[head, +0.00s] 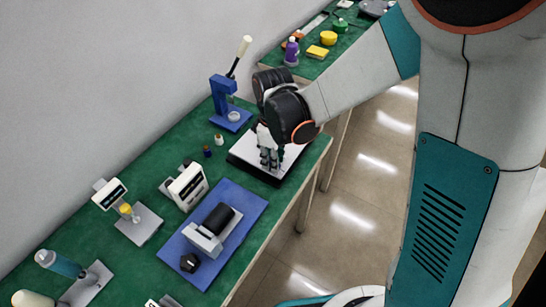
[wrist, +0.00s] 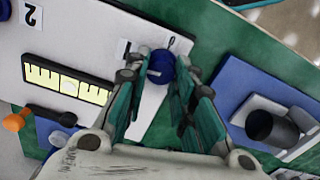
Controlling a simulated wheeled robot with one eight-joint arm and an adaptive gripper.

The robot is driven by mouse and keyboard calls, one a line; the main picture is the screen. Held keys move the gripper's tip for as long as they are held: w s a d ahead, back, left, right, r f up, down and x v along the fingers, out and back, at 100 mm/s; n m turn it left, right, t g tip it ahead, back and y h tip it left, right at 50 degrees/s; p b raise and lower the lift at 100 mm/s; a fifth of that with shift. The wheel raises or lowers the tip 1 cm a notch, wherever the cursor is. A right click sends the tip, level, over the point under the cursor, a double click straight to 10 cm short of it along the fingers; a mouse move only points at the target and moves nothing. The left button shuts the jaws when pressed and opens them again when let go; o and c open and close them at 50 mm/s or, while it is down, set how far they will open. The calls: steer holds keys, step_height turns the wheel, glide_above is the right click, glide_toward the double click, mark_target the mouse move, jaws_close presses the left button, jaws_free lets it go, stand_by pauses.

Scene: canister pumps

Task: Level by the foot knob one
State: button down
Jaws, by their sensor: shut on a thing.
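A white levelling plate (wrist: 85,40) lies on the green bench; it also shows under my gripper in the head view (head: 243,150). Blue foot knob one (wrist: 161,68) sits at the plate's edge beside the label "1" (wrist: 123,50). My gripper (wrist: 166,72) is shut on this knob, with a finger on each side; in the head view my gripper (head: 270,160) hides the knob. A yellow-green level vial (wrist: 45,76) is on the plate, with its pale bubble (wrist: 68,85) near the middle. Part of another dark blue knob (wrist: 4,9) shows near the label "2" (wrist: 30,14).
A blue tray (head: 253,202) with a black roller device stands nearer on the bench. The bench edge is close on the right.

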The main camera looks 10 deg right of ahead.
stand_by(0.3)
steer(key=c, duration=1.3)
jaws_free()
steer(key=shift+c, duration=0.2)
step_height(320, 180, up, 8)
steer(key=shift+f, duration=0.25)
